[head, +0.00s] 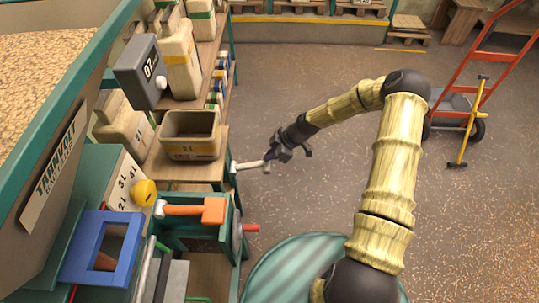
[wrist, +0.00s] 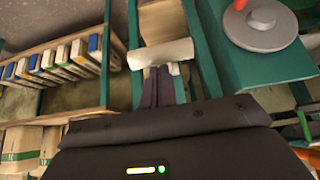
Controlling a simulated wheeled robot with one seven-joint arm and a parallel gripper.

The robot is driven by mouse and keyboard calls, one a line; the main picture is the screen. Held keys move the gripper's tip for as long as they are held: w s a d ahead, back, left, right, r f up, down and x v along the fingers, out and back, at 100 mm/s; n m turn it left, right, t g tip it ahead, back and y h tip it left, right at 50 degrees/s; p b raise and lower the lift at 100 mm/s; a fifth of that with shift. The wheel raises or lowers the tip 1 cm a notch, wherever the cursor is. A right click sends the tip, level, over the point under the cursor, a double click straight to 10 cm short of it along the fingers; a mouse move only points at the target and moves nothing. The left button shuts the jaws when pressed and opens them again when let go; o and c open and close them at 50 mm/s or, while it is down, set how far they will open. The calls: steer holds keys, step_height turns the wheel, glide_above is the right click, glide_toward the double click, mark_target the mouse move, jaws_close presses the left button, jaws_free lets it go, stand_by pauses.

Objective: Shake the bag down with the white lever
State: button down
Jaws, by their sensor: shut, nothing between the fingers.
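The white lever (head: 247,165) sticks out to the right from the teal-framed bench in the head view. In the wrist view the white lever (wrist: 161,54) shows as a pale bar lying across, just beyond my fingertips. My gripper (head: 271,156) is at the lever's outer end, with its fingers shut and nothing between them. In the wrist view my gripper (wrist: 160,72) has its dark fingers side by side, pointing at the bar; I cannot tell whether they touch it. I cannot make out the bag in either view.
An open tan bin (head: 190,150) stands on the shelf left of the lever. An orange handle (head: 196,210), a red handle (head: 250,228) and a blue frame (head: 85,262) are nearby. Open floor (head: 310,75) lies to the right, with a red hand truck (head: 487,75) farther off.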

step_height(320, 180, down, 10)
steer(key=d+y+b, duration=0.2)
steer(key=y+b, duration=0.3)
steer(key=b, duration=0.9)
steer(key=shift+d+r+y, duration=0.25)
steer(key=shift+y, duration=0.05)
steer(key=shift+s+f, duration=0.1)
steer(key=shift+s, duration=0.1)
steer(key=a+r+p+v, duration=0.1)
steer(key=r+v, duration=0.1)
steer(key=v, duration=1.1)
